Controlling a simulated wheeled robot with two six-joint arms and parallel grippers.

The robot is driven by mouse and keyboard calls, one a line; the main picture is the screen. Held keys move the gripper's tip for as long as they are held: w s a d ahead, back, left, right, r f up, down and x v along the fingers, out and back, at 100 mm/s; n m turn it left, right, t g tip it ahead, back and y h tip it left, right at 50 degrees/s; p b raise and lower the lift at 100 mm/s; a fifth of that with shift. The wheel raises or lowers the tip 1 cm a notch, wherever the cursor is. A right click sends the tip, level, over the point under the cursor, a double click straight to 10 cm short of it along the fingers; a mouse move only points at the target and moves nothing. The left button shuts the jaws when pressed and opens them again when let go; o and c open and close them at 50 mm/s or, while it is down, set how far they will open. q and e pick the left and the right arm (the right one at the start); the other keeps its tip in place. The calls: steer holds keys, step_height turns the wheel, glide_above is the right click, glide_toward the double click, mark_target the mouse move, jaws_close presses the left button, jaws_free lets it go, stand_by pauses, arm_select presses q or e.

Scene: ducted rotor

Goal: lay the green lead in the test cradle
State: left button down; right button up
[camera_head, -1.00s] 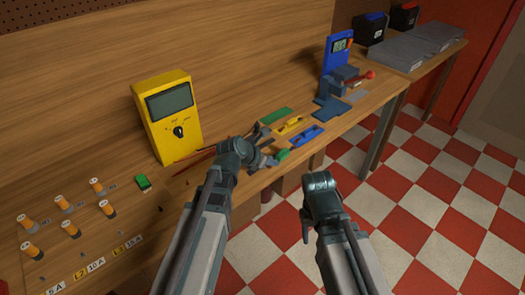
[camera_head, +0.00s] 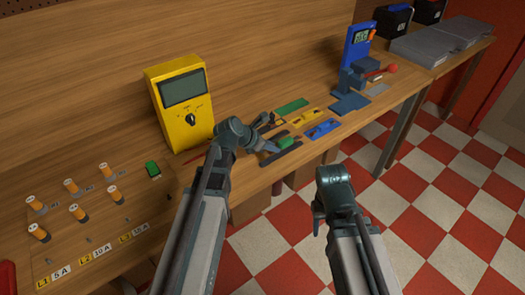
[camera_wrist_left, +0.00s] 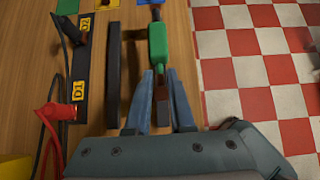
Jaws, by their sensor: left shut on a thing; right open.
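The green lead (camera_head: 284,142) is held out at the bench's front edge; its green body (camera_wrist_left: 158,44) also shows in the left wrist view. My left gripper (camera_head: 271,150) is shut on its dark near end, between the two fingers (camera_wrist_left: 161,82) in the wrist view. A long dark bar (camera_wrist_left: 115,78) lies just left of the lead. I cannot tell for sure which part is the test cradle, nor whether the lead touches anything. My right gripper (camera_head: 318,224) is open and empty, in front of the bench over the floor.
Beyond the lead lie a green plate (camera_head: 291,107), a yellow piece (camera_head: 306,117) and a blue piece (camera_head: 322,129). A yellow meter (camera_head: 184,100) stands behind. A blue tester (camera_head: 357,48) stands to the right. A red clip (camera_wrist_left: 54,114) sits by a bar marked D1.

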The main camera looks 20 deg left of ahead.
mark_target(262, 156)
arm_select(q)
steer(key=shift+w+a+f, duration=0.1)
steer(key=shift+w+a, duration=0.25)
steer(key=shift+a, duration=0.5)
steer(key=shift+w+a+f, duration=0.1)
steer(key=shift+w+a, duration=0.25)
steer(key=shift+a, duration=0.45)
steer(key=f+b, duration=0.1)
steer(key=b, duration=0.1)
steer(key=f+b, duration=0.1)
steer(key=f, duration=0.1)
steer(key=shift+w+a+f+b, duration=0.1)
steer(key=shift+a+f+b, duration=0.2)
steer(key=shift+a+b, duration=0.1)
steer(key=shift+f, duration=0.1)
steer(key=c, duration=1.1)
jaws_free()
steer(key=shift+o, duration=0.2)
